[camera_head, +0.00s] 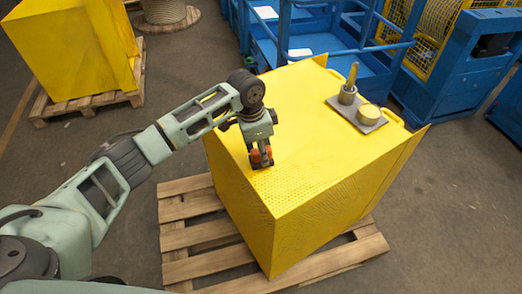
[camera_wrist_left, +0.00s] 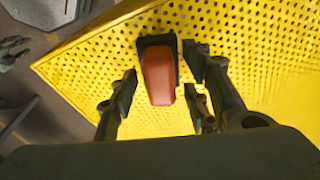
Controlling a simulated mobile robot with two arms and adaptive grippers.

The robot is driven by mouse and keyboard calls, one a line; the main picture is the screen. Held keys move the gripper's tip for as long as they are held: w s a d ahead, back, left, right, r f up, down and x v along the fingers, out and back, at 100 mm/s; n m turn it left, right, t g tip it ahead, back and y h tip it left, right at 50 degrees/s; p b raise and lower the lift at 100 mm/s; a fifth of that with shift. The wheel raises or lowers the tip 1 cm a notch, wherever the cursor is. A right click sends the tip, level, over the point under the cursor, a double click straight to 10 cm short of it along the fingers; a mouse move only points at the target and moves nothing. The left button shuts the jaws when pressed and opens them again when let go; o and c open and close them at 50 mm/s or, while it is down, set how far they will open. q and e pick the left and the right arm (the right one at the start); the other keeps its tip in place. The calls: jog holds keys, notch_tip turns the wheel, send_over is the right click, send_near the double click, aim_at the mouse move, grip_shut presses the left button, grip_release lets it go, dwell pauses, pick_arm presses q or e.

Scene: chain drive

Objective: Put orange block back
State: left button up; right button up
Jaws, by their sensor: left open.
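An orange block (camera_wrist_left: 157,75) with a black backing lies over the yellow perforated surface in the left wrist view. My left gripper (camera_head: 262,160) is over the near left part of the top of the yellow box (camera_head: 315,110), pointing down. In the left wrist view its fingers stand apart on both sides of the block, with gaps visible, so it is open. Whether the block touches the surface is hard to tell. In the head view the gripper largely hides the block; small orange patches show at the fingers. My right gripper is not in view.
A grey plate (camera_head: 370,127) holding an upright peg (camera_head: 349,85) and a gold cylinder (camera_head: 368,113) sits at the box's far right. The box stands on a wooden pallet (camera_head: 180,235). Blue carts (camera_head: 330,40) stand behind. The middle of the box top is clear.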

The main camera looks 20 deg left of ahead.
aim_at(256, 151)
pick_arm(q)
notch_tip(256, 151, up, 12)
jog(key=s+a+b, duration=0.1)
jog(key=shift+a+b, duration=0.25)
jog(key=shift+b, duration=0.1)
dwell(0.4)
